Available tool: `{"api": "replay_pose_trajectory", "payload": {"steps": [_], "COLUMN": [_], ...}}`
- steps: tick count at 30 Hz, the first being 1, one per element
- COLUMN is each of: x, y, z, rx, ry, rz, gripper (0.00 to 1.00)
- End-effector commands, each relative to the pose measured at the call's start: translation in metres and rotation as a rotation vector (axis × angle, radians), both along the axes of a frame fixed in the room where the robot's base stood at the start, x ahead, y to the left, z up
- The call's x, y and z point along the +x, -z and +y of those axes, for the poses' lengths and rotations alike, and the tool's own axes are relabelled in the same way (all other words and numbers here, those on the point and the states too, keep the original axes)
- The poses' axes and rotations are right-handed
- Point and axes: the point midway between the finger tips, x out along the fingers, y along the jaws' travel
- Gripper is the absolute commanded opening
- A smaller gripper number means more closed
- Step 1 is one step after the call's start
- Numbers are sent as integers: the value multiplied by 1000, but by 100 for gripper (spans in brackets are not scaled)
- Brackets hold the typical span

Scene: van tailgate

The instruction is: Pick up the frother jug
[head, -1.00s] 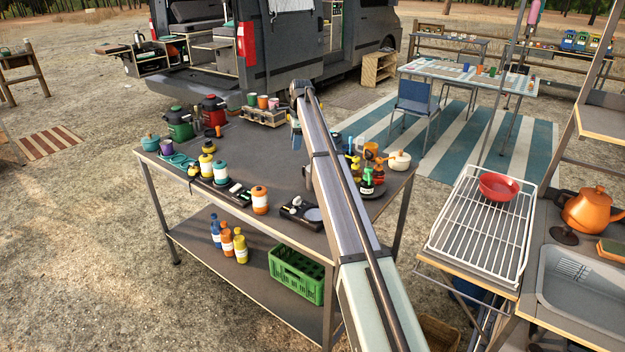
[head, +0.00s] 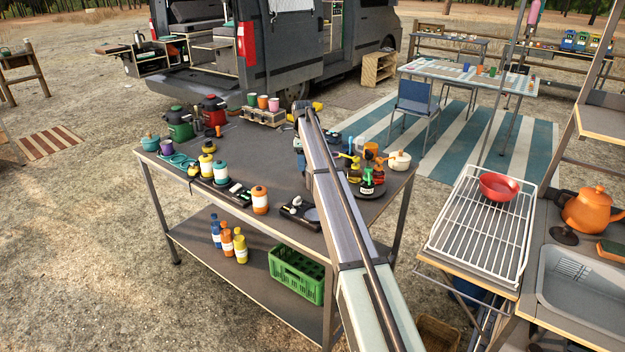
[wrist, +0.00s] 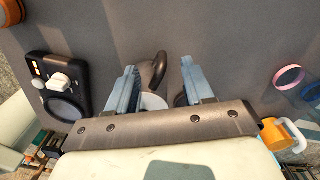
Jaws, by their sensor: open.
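In the wrist view, a dark curved handle (wrist: 158,70) and part of a pale round body (wrist: 153,101) show between my fingers. This looks like the frother jug, but most of it is hidden behind my gripper's front bar. My gripper (wrist: 157,72) is open, with one blue-grey finger on each side of the jug. I cannot tell whether either finger touches it. In the head view my arm hides the jug, and only a little of my gripper (head: 300,150) shows at the arm's far end over the table.
A black scale-like device (wrist: 60,92) lies left of my gripper in the wrist view. A pink-rimmed clear vessel (wrist: 290,77) and an orange mug (wrist: 275,133) are to the right. Bottles on a round tray (head: 368,185) stand right of my arm on the grey table (head: 262,160).

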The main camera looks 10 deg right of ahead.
Motion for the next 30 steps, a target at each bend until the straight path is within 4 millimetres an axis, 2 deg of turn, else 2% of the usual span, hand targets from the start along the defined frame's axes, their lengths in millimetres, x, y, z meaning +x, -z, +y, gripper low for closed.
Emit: {"api": "replay_pose_trajectory", "payload": {"steps": [8, 18, 26, 30], "x": [-1, -2, -2, -2], "y": [16, 56, 60, 60], "z": [1, 2, 2, 2], "rx": [1, 1, 1, 1], "ry": [-1, 0, 0, 0], "rz": [-1, -1, -1, -1], "gripper": [52, 52, 52, 39]}}
